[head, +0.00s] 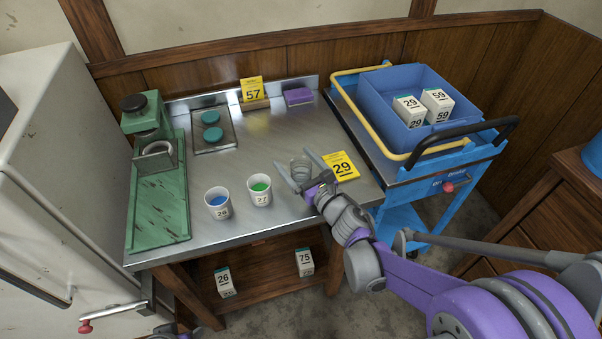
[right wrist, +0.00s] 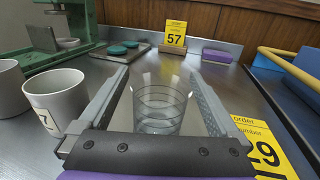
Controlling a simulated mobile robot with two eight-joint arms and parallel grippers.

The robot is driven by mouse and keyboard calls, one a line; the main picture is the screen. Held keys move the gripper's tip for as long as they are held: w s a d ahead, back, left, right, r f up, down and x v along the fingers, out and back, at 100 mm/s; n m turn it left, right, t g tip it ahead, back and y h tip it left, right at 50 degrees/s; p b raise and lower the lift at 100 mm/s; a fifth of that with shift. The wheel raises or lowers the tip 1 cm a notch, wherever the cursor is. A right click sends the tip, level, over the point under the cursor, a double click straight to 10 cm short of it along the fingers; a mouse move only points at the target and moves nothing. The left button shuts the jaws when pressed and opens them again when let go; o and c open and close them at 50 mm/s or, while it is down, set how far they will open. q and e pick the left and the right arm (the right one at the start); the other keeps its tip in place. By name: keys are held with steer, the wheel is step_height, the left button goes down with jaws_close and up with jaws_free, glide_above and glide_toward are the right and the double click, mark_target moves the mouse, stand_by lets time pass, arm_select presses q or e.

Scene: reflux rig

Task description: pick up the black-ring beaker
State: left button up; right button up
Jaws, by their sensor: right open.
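A clear glass beaker (head: 301,167) stands upright on the steel table. In the right wrist view the beaker (right wrist: 158,112) shows thin greyish rings around its wall; I cannot tell for sure that one is black. My right gripper (head: 291,157) is open, with one finger on each side of the beaker. In the right wrist view the gripper's fingers (right wrist: 158,76) show gaps to the glass on both sides. A small part of what looks like my left gripper (head: 168,331) shows at the bottom edge of the head view; its fingers cannot be made out.
White cups with blue (head: 218,203) and green (head: 260,190) contents stand left of the beaker. A yellow 29 card (head: 341,166) lies close on its right. Behind are a yellow 57 sign (head: 253,92) and a purple block (head: 298,97). A blue cart (head: 440,160) stands right.

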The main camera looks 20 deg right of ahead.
steer(key=shift+w, duration=0.25)
steer(key=shift+s, duration=0.1)
steer(key=c, duration=1.5)
steer(key=shift+r, duration=0.2)
step_height(320, 180, up, 15)
steer(key=p, duration=0.7)
steer(key=shift+f, duration=0.15)
